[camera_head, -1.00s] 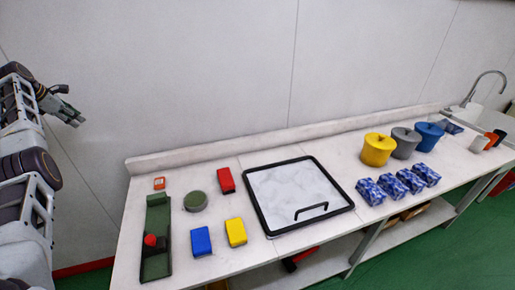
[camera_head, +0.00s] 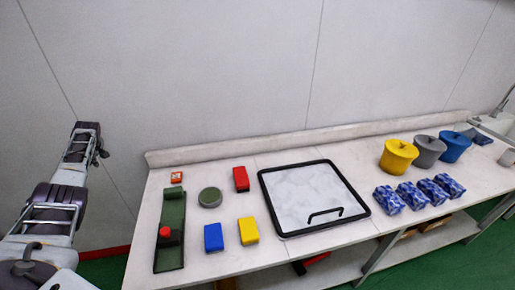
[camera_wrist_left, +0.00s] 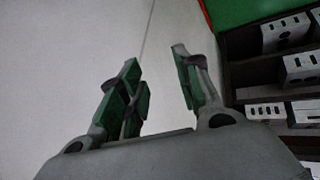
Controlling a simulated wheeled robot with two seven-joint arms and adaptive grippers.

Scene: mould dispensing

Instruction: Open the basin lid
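The basin lid (camera_head: 312,190) is a square marbled white panel in a black frame, lying flat on the worktop at the middle of the head view. Its black bar handle (camera_head: 325,213) stands along the near side. The lid looks closed, and nothing touches it. My left gripper (camera_head: 103,152) is well left of the lid, past the table's left end, mostly hidden behind my arm in the head view. In the left wrist view, my left gripper (camera_wrist_left: 157,60) has its green-padded fingers spread with nothing between them. My right gripper is not in view.
Left of the lid are a green tray with a red knob (camera_head: 172,252), a round green tin (camera_head: 210,197), and red, blue and yellow blocks (camera_head: 248,231). To the right are yellow, grey and blue pots (camera_head: 430,152) and several blue patterned packs (camera_head: 411,195). A wall stands behind.

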